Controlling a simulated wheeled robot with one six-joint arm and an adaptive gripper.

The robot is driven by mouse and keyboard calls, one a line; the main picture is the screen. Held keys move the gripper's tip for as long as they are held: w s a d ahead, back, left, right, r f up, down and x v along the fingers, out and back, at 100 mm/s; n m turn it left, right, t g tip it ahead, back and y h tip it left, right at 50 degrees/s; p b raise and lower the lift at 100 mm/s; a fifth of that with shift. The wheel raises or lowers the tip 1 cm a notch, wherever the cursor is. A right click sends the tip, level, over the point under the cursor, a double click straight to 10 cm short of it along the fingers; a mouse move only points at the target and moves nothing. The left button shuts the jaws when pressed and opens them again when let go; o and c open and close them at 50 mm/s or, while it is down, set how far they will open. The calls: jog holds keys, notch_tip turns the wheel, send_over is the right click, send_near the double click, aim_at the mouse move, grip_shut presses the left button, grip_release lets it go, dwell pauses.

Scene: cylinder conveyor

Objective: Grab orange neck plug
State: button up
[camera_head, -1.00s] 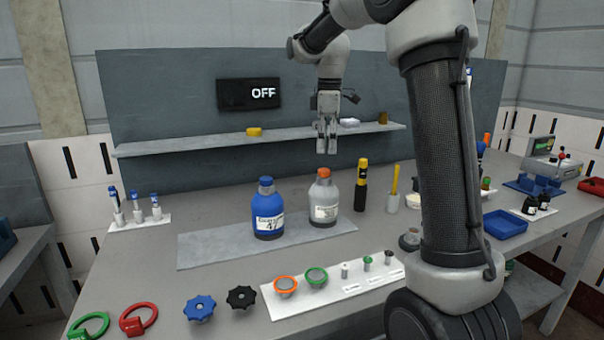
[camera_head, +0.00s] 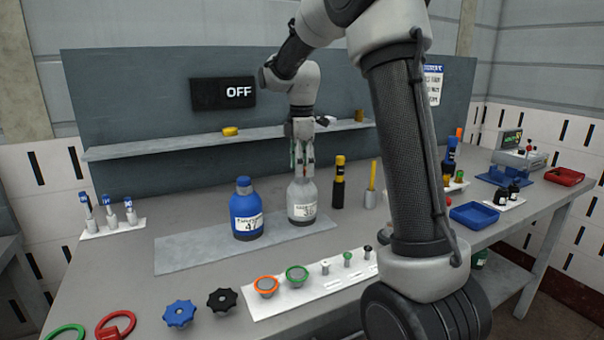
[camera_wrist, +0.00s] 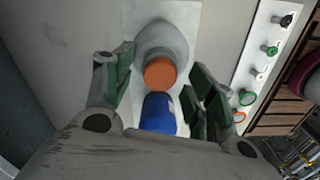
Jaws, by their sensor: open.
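The orange plug (camera_wrist: 160,73) is on the neck of the grey-white bottle (camera_head: 302,203), which stands upright on a grey mat. In the head view my gripper (camera_head: 302,170) is directly above this bottle and hides the plug. In the wrist view the plug shows between the two green-padded fingers of my gripper (camera_wrist: 162,62). The fingers are open, with a gap on each side of the plug. No contact with it is visible.
A blue bottle (camera_head: 246,212) stands close on the left. A black bottle with a yellow top (camera_head: 339,185) stands on the right. A shelf (camera_head: 190,147) runs behind. A white rack (camera_head: 318,285) with rings and small plugs lies in front.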

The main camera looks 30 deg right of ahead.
jog(key=c, duration=0.8)
jog(key=shift+c, duration=0.2)
